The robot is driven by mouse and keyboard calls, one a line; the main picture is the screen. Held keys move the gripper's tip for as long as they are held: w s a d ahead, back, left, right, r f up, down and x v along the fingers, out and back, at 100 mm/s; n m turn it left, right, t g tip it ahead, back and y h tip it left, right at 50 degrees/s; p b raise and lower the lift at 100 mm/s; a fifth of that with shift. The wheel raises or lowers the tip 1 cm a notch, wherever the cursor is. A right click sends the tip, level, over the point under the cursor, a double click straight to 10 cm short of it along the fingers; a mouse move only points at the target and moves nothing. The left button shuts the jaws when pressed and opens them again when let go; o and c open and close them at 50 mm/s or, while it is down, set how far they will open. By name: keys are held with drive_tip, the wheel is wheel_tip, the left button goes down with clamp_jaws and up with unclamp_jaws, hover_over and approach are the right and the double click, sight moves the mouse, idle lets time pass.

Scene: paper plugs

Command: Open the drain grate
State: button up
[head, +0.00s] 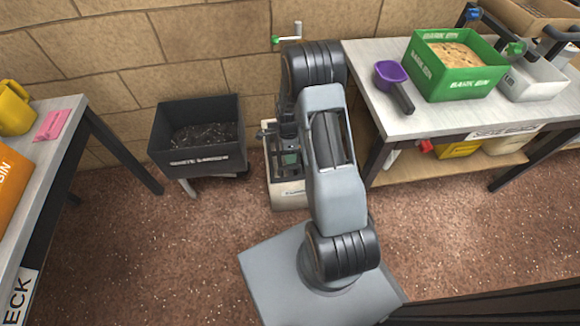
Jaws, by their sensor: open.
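My arm rises from its grey base in the middle of the picture and bends over toward the wall. My gripper (286,150) hangs at the arm's far end, left of the arm link, and is open. It is over a low cream-coloured box (288,198) with a label on its front. My arm hides the right part of this box. I cannot make out a drain grate for certain; one at the box would be largely covered by my gripper. Whether the gripper touches anything there I cannot tell.
A black waste barrow (200,158) with dark scraps stands to the left. A right-hand bench (425,120) holds a green bark bin (452,80) and a purple scoop (390,75). A tap with a green handle (288,39) is on the wall. Left-front floor is clear.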

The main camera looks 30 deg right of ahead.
drive_tip(key=shift+s+a+f+b, duration=0.1)
drive_tip(key=shift+s+f+b, duration=0.15)
drive_tip(key=shift+f, duration=0.65)
drive_tip(key=shift+s+a+f+b, duration=0.1)
drive_tip(key=shift+f+b, duration=0.2)
drive_tip(key=shift+f, duration=0.65)
drive_tip(key=shift+s+f+b, duration=0.2)
drive_tip(key=shift+f+b, duration=0.1)
drive_tip(key=shift+f, duration=0.6)
clamp_jaws()
